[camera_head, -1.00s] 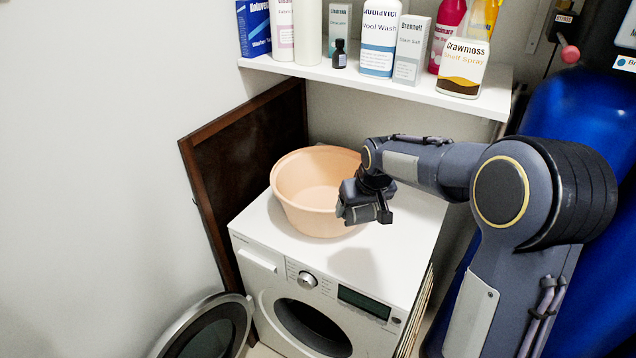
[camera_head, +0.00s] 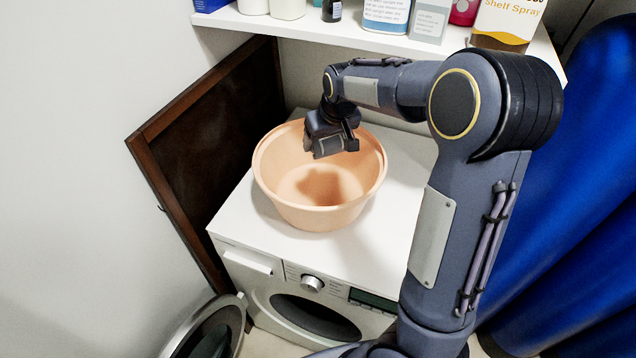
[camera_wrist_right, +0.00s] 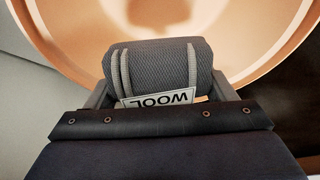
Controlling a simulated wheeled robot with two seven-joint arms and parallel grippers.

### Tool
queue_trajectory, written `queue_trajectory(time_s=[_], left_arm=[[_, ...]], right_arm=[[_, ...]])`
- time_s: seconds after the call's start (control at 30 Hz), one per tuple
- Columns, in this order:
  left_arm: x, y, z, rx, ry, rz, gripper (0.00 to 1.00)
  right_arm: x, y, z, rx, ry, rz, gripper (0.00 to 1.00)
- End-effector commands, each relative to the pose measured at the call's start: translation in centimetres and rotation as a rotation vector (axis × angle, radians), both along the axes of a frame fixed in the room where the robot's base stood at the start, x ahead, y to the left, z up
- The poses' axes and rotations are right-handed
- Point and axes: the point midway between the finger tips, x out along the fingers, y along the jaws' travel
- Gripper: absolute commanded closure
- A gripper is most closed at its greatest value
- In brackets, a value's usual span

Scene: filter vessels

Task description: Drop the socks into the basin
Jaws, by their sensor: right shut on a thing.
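The basin (camera_head: 318,215) is a round peach tub on top of the white washing machine. No sock shows inside it; the part of its floor behind my gripper is hidden. My right gripper (camera_head: 330,147) is over the basin, above its back part. In the right wrist view my right gripper (camera_wrist_right: 158,100) is shut on the socks (camera_wrist_right: 155,68), a dark grey rolled bundle with lighter stripes and a white label reading WOOL. The basin's inside (camera_wrist_right: 245,50) shows below the socks in that view. My left gripper is not in view.
The washing machine (camera_head: 245,225) has its round door (camera_head: 205,330) open at lower left. A shelf (camera_head: 300,28) with bottles and boxes runs behind and above.

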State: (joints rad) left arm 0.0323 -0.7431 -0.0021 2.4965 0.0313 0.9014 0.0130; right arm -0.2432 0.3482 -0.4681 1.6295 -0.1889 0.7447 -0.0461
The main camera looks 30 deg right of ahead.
Motion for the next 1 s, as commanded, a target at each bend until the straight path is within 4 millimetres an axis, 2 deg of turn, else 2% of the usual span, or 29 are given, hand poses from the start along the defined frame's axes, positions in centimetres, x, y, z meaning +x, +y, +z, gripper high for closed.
queue_trajectory(time_s=[0.03, 0.2, 0.57, 0.6, 0.73, 1.0], left_arm=[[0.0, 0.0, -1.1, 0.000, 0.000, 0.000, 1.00], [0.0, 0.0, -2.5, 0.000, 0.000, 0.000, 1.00], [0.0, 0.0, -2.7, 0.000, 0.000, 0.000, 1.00], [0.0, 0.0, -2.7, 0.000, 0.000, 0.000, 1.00], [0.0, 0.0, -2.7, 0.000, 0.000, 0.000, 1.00], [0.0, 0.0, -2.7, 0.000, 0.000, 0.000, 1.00]], right_arm=[[0.0, 0.0, -1.2, 0.000, 0.001, 0.000, 0.45], [0.0, 0.0, -3.0, 0.001, 0.000, -0.001, 0.45], [0.0, 0.0, -3.3, 0.001, 0.000, 0.000, 0.45], [0.0, 0.0, -3.3, 0.001, 0.000, 0.000, 0.19], [0.0, 0.0, -3.3, 0.001, 0.000, 0.000, 0.02], [-0.1, 0.0, -3.2, 0.001, 0.000, 0.000, 0.00]])
